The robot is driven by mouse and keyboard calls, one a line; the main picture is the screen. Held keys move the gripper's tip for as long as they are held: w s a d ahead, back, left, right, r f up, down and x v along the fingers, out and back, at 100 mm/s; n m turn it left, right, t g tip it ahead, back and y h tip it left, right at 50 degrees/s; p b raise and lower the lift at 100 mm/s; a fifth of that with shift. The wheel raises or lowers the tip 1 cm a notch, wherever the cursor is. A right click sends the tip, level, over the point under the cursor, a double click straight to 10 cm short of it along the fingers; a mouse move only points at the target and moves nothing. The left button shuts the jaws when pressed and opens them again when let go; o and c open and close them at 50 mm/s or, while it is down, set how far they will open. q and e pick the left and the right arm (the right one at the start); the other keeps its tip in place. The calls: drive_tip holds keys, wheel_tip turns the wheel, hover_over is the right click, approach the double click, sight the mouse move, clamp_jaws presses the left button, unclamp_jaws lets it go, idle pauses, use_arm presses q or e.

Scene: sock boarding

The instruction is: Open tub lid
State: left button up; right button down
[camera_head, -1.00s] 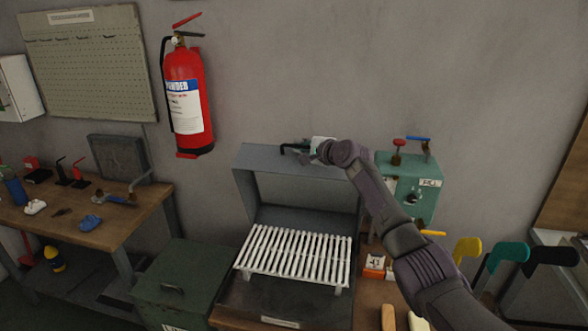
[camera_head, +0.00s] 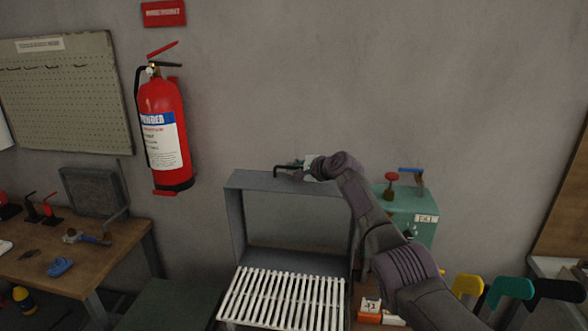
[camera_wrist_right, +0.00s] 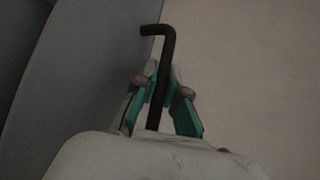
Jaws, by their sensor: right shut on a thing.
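The tub is a grey metal box, and its lid (camera_head: 234,215) stands raised at the back like a deep frame. A white slatted rack (camera_head: 283,298) lies across the tub below the lid. A thin black bent handle (camera_head: 276,173) sits at the lid's top edge. My right gripper (camera_head: 298,169) is at that edge, shut on the handle. The right wrist view shows the green-lined fingers (camera_wrist_right: 161,98) on both sides of the black handle (camera_wrist_right: 165,50), beside the grey lid (camera_wrist_right: 85,70). My left gripper is not in view.
A green valve box (camera_head: 410,207) stands right of the lid, close to my right arm. Yellow, teal and black sock forms (camera_head: 512,288) stand at the right. A fire extinguisher (camera_head: 163,130) hangs on the wall. A workbench (camera_head: 80,260) is at the left.

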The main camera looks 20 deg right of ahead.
drive_tip(key=c, duration=1.2)
unclamp_jaws()
drive_tip(key=shift+f, duration=0.1)
wheel_tip(320, 180, up, 4)
hover_over(320, 194)
drive_tip(key=shift+s, duration=0.1)
